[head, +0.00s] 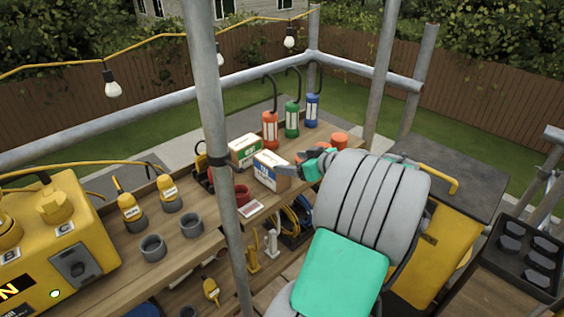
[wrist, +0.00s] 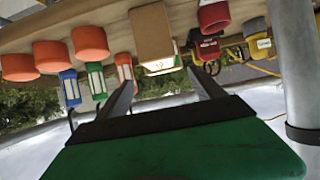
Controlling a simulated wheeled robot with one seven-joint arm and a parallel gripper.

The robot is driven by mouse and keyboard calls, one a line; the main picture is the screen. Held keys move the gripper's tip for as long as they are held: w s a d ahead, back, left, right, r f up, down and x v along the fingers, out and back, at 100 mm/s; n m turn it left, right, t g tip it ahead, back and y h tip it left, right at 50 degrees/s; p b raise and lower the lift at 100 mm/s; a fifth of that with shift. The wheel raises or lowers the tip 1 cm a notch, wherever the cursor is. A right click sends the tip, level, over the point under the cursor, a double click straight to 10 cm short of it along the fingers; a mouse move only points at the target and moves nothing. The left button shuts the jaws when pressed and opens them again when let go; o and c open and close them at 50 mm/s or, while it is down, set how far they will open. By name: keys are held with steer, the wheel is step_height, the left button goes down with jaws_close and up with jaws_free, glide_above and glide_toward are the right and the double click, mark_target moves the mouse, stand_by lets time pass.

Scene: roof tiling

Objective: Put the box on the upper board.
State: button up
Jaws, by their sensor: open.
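A box with a blue-and-white label (head: 271,171) stands on the upper wooden board (head: 195,215). A similar box with a green-and-white label (head: 245,150) stands just behind it. My gripper (head: 291,166) is open beside the blue-labelled box on its right; the head view does not clearly show whether they touch. In the wrist view, which looks upside down, my open gripper (wrist: 160,80) has a finger on either side, with nothing held between them. A brown box (wrist: 152,34) shows beyond the fingertips, roughly centred between them. My arm hides part of the board in the head view.
A metal post (head: 213,130) stands left of the boxes. Orange, green and blue lanterns (head: 291,120) stand behind, with orange cups (head: 339,139) to the right. A red mug (head: 242,194) is close by on the left. A lower shelf holds yellow tools (head: 252,258).

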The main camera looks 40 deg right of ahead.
steer(key=v, duration=0.4)
steer(key=shift+s+r, duration=0.1)
steer(key=shift+s, duration=0.2)
